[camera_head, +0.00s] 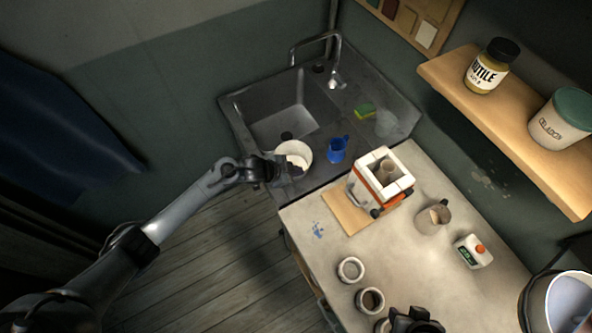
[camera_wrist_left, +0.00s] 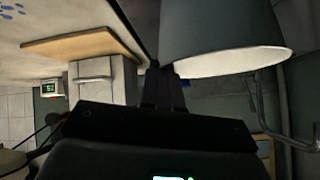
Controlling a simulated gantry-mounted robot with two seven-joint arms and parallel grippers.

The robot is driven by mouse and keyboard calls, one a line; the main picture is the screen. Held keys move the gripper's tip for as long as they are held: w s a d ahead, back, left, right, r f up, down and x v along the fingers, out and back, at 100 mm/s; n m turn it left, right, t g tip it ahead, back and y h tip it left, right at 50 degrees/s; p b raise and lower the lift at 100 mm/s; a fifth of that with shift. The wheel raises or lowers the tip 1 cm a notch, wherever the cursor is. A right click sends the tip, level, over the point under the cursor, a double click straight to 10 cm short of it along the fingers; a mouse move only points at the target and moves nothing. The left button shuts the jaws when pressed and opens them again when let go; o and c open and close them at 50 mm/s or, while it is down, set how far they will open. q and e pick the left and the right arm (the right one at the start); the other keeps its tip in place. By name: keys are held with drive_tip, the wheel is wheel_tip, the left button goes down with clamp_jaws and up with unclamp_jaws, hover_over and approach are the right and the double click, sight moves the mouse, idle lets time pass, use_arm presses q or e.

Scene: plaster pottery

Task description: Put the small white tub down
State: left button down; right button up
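The small white tub (camera_head: 291,149) is at the front edge of the dark sink counter, left of a blue jug. My left gripper (camera_head: 287,168) is at the tub's near side and appears shut on its wall, with a dark finger at the rim. In the left wrist view the tub (camera_wrist_left: 225,32) looms large and grey beside the fingers (camera_wrist_left: 165,88). I cannot tell whether its base touches the counter. A dark part at the bottom edge of the head view seems to be my right gripper (camera_head: 415,321); its fingers are not clear.
The sink basin (camera_head: 280,112) lies behind the tub. The blue jug (camera_head: 337,149) stands close to its right, with a sponge (camera_head: 365,111) farther back.

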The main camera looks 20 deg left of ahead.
idle(0.3)
use_arm(q)
drive_tip(key=shift+f, duration=0.15)
drive_tip(key=c, duration=1.4)
unclamp_jaws()
drive_tip(key=shift+o, duration=0.2)
